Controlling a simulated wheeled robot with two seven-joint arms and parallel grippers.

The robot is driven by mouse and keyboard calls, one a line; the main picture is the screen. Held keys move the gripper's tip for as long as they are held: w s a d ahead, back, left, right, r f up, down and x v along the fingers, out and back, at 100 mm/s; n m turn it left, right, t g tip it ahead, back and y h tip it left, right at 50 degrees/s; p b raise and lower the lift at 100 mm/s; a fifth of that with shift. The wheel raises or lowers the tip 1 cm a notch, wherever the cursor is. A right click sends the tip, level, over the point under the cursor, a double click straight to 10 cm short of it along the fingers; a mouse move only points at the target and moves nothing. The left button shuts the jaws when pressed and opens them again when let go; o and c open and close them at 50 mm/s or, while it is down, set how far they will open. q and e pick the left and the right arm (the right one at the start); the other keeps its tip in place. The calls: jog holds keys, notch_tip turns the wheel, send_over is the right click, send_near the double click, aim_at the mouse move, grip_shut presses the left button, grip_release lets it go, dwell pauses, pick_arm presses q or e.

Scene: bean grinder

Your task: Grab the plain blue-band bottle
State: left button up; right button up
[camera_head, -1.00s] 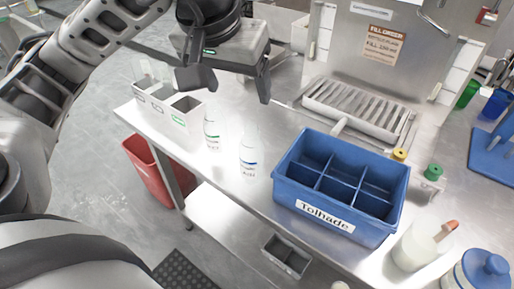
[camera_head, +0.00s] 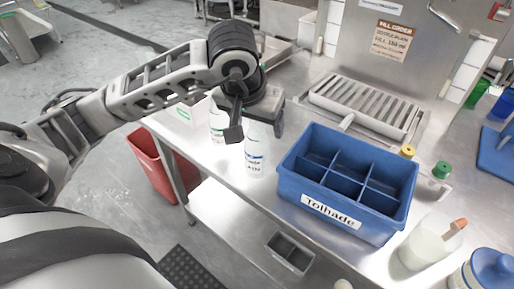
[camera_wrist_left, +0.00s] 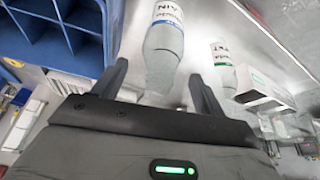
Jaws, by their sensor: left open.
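The bottle with the blue band (camera_head: 255,158) stands upright on the steel bench, left of the blue crate. It is white and clear with a blue-edged label. In the left wrist view this bottle (camera_wrist_left: 166,45) appears inverted, its narrow top between the finger ends. My left gripper (camera_head: 256,131) is open above and around the bottle's top, which it partly hides in the head view. I cannot tell whether a finger touches it. A similar bottle with a green band (camera_head: 217,128) stands just to the left, and it also shows in the left wrist view (camera_wrist_left: 223,62).
The blue six-compartment crate (camera_head: 330,207) is close on the right. A white divided box (camera_head: 184,118) stands left of the bottles, partly behind my arm. A drain grate (camera_head: 365,103) lies behind the crate. The bench's front edge is near the bottle.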

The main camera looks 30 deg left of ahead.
pick_arm(q)
jog(key=shift+w+f, duration=0.25)
jog(key=shift+f, duration=0.35)
jog(key=c, duration=1.3)
